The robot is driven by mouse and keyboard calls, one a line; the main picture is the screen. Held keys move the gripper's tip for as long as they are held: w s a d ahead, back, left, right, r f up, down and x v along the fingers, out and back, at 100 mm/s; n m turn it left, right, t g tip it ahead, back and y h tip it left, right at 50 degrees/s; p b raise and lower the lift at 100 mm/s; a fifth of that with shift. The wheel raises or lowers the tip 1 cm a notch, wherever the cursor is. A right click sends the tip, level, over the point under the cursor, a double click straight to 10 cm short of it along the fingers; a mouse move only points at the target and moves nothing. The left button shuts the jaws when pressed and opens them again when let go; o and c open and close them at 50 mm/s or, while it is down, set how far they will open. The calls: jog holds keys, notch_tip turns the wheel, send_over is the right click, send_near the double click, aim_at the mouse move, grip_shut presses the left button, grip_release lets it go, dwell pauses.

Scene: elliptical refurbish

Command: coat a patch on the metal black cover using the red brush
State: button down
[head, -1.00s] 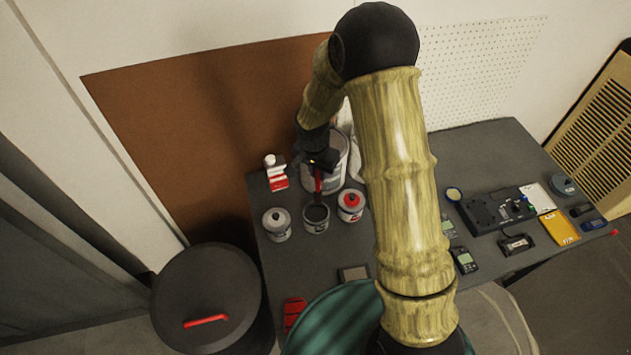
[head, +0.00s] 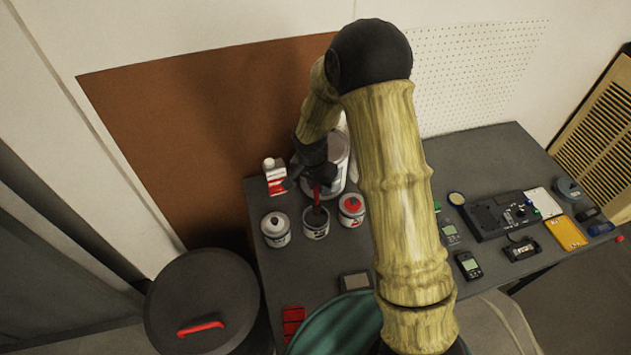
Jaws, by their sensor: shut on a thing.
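My gripper (head: 314,184) is shut on the red brush (head: 317,193), above an open can (head: 316,225) on the dark table. The brush points down with its lower end at the can's mouth; its bristles are not clearly visible, and I cannot tell how deep they sit. A round black cover (head: 195,286) with a red handle (head: 200,328) is at lower left, beside the table. I see no distinct coated patch on it.
A white-lidded can (head: 275,230) and a red-lidded can (head: 352,210) flank the open can. A larger can (head: 341,160) and a red-and-white bottle (head: 274,178) stand behind. Several devices, including a black one (head: 498,215), lie on the table (head: 480,150) at right.

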aim_at(316, 204)
jog(key=shift+f+b, duration=0.45)
jog(key=shift+f, duration=0.5)
jog(key=shift+w+f, duration=0.1)
jog(key=shift+f, duration=0.15)
jog(key=shift+f+b, duration=0.1)
jog(key=shift+b, duration=0.2)
jog(key=shift+f, duration=0.15)
dwell(0.9)
jog(key=shift+f+b, duration=0.1)
jog(key=shift+b, duration=0.2)
dwell(0.8)
